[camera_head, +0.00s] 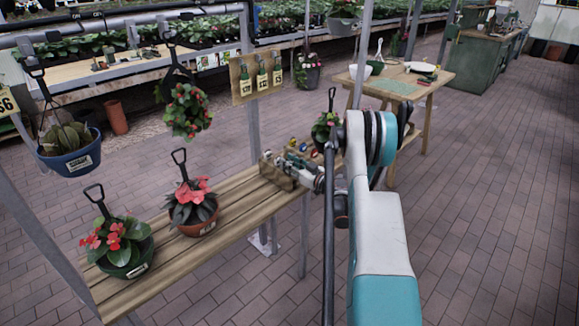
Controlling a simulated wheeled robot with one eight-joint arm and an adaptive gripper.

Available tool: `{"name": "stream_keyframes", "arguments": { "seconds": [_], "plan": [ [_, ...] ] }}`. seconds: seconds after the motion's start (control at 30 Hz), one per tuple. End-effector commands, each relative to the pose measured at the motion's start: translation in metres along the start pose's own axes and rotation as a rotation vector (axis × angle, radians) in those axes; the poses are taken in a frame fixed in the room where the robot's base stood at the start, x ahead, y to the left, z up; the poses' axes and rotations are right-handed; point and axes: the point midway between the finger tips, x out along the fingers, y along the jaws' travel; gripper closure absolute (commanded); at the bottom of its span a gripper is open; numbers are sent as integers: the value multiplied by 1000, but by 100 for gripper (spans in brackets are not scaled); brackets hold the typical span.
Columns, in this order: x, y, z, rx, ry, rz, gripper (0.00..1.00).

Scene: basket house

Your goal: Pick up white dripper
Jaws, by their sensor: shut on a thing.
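My gripper (303,172) is small and partly hidden by my arm. It is down at a wooden crate (276,177) on the right end of the slatted bench, with its fingers among the small items there. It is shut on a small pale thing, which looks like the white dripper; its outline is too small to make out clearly. Several small coloured items (293,144) stand at the back of the crate, some with red or yellow parts.
The bench (217,225) also holds two potted red-flowered plants (119,247) (194,205). Hanging baskets (68,150) and a metal post (249,80) stand near. Behind my arm is a wooden table (437,84) with bowls. The brick floor at right is clear.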

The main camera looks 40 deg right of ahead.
Motion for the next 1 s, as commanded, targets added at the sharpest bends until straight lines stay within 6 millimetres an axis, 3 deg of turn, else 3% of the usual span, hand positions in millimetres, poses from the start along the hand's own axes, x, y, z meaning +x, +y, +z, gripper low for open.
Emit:
{"name": "stream_keyframes", "arguments": {
  "seconds": [0.27, 0.7, 1.0],
  "plan": [
    [0, 0, -53, 0, 0, 0, 83],
    [0, 0, -157, 0, 0, 0, 83],
    [0, 0, -186, 0, 0, 0, 83]
  ]
}}
